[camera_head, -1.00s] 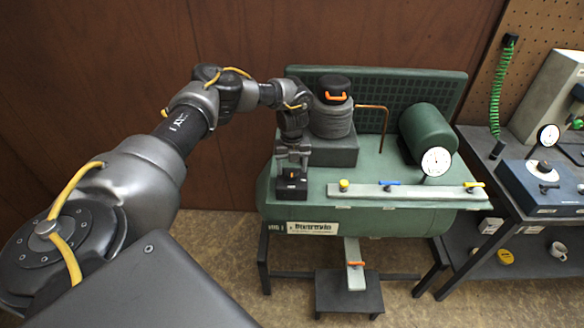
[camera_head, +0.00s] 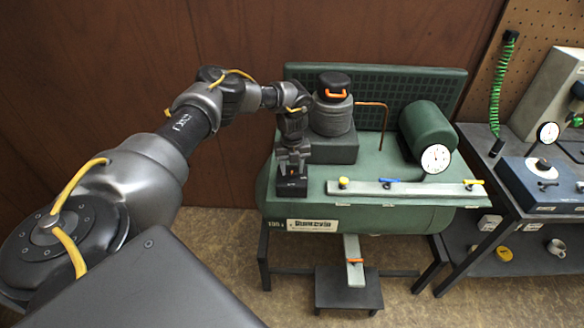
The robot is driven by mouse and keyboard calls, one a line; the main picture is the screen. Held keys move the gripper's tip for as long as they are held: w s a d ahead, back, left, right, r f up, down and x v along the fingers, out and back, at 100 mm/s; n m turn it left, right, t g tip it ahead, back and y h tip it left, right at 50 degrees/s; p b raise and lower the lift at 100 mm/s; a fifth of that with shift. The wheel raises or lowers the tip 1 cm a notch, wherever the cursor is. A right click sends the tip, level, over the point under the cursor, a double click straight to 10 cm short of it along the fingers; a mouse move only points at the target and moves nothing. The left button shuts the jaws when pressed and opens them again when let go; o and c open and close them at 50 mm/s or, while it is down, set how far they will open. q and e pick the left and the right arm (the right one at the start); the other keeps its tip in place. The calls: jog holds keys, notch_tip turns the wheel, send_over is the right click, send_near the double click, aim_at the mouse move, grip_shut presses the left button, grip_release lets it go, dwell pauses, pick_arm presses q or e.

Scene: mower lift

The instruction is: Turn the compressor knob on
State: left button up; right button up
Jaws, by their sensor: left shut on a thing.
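The green compressor (camera_head: 400,186) stands on a dark frame in front of the wooden wall. A small black switch box (camera_head: 292,189) sits on the left end of its top. My left gripper (camera_head: 292,170) points down at the top of this box, its fingers shut on the compressor knob. The fingers hide the knob, so its angle cannot be read. My right gripper is not in view.
A black-capped motor (camera_head: 331,115) with an orange handle stands behind the gripper. A grey rail (camera_head: 410,189) with coloured valves and a round white gauge (camera_head: 435,158) lie to the right. A workbench (camera_head: 510,190) stands farther right.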

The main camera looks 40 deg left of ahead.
pick_arm(q)
jog(key=shift+n, duration=0.3)
jog(key=n+p, duration=0.1)
jog(key=n, duration=0.2)
jog(key=shift+r, duration=0.1)
jog(key=n+p, duration=0.2)
jog(key=n, duration=0.3)
jog(key=n+p, duration=0.2)
jog(key=n, duration=0.3)
jog(key=shift+w+n, duration=0.1)
jog(key=shift+n, duration=0.3)
jog(key=shift+n+p, duration=0.75)
jog(key=shift+n, duration=1.15)
jog(key=o, duration=1)
